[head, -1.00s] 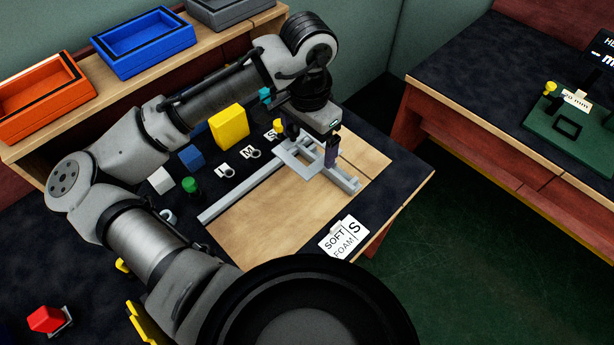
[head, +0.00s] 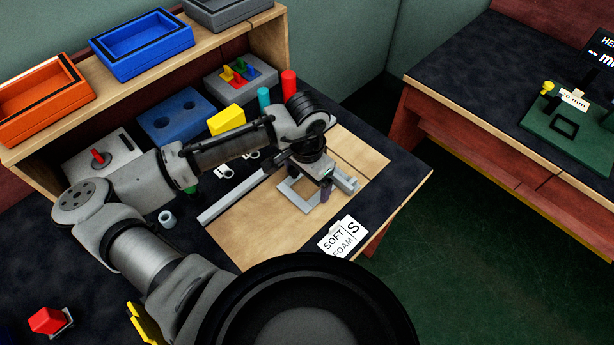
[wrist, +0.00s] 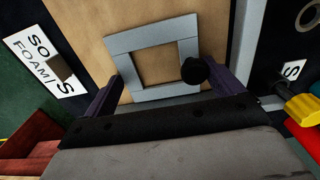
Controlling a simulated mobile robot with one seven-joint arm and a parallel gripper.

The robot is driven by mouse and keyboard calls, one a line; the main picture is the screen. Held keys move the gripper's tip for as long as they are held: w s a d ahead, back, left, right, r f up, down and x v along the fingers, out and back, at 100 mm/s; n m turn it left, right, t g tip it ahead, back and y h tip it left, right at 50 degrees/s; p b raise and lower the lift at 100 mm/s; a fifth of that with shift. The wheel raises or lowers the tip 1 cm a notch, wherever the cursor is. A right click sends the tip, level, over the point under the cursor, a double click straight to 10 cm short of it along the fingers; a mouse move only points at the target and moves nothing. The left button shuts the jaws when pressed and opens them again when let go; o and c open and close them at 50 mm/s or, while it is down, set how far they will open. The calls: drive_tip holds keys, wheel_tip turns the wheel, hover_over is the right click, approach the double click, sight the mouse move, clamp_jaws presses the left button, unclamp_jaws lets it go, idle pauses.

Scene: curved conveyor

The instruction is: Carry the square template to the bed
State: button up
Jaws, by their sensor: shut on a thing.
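The square template is a light grey open frame (head: 291,198) with a dark round knob, clear in the wrist view (wrist: 148,38). My gripper (head: 308,180) is shut on it, with a dark finger at either side in the wrist view (wrist: 168,92). The template is over the pale wooden bed (head: 245,235), near the grey rails (head: 232,200). I cannot tell whether it touches the bed. My wrist hides part of the template and of the rails in the head view.
A "SOFT FOAM S" card (head: 342,237) lies at the bed's front edge. Behind my arm stand a yellow block (head: 226,120), a blue holed block (head: 176,119) and a red cylinder (head: 289,82). Trays, including a blue one (head: 142,42), line the shelf. The bed's front left is clear.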

drive_tip(key=shift+f, duration=0.15)
drive_tip(key=o, duration=0.7)
drive_tip(key=shift+c, duration=0.2)
wheel_tip(320, 180, up, 12)
drive_tip(key=shift+r, duration=0.2)
